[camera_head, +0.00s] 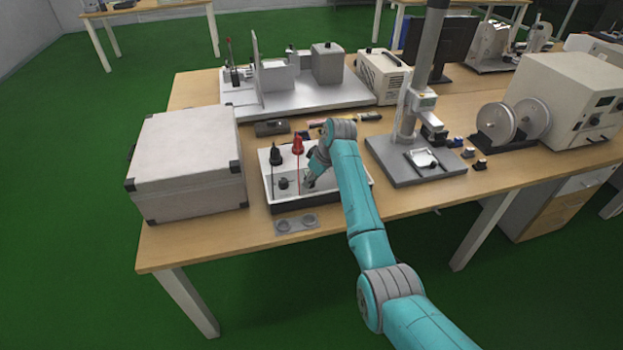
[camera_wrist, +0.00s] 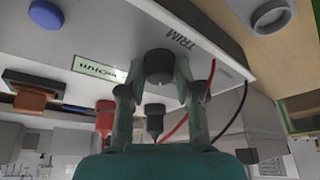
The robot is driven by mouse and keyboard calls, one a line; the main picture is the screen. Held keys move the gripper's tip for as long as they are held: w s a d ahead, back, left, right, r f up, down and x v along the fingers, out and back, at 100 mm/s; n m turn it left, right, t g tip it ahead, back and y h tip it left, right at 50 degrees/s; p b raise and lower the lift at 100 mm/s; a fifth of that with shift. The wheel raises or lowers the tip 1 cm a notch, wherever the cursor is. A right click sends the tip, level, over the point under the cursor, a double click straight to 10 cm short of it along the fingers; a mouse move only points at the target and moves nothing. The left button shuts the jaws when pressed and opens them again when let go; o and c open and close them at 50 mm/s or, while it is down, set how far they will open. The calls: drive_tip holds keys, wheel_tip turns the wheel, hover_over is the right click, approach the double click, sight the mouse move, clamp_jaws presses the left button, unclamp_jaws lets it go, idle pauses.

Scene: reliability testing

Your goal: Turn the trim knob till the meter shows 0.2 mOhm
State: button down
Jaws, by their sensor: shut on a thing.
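The meter is a white box (camera_head: 262,168) with a dark base near the table's front edge; its panel also shows in the wrist view (camera_wrist: 110,30). The dark round trim knob (camera_wrist: 158,66) stands on this panel by the printed word TRIM. My gripper (camera_wrist: 158,78) is shut on the knob, one finger on each side. In the head view my gripper (camera_head: 310,182) is over the meter's right part, and my arm hides some of the panel. The meter's display (camera_wrist: 98,70) is partly behind a finger; I see unit letters but cannot read the number.
A black probe (camera_head: 275,157) and a red probe (camera_head: 298,146) stand upright at the meter's back. A large grey case (camera_head: 190,165) is close on the left. A grey plate with two round cups (camera_head: 297,223) lies in front. A stand (camera_head: 415,170) is on the right.

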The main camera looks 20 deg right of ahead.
drive_tip(key=c, duration=0.8)
unclamp_jaws()
drive_tip(key=v, duration=1.2)
drive_tip(key=shift+f, duration=0.1)
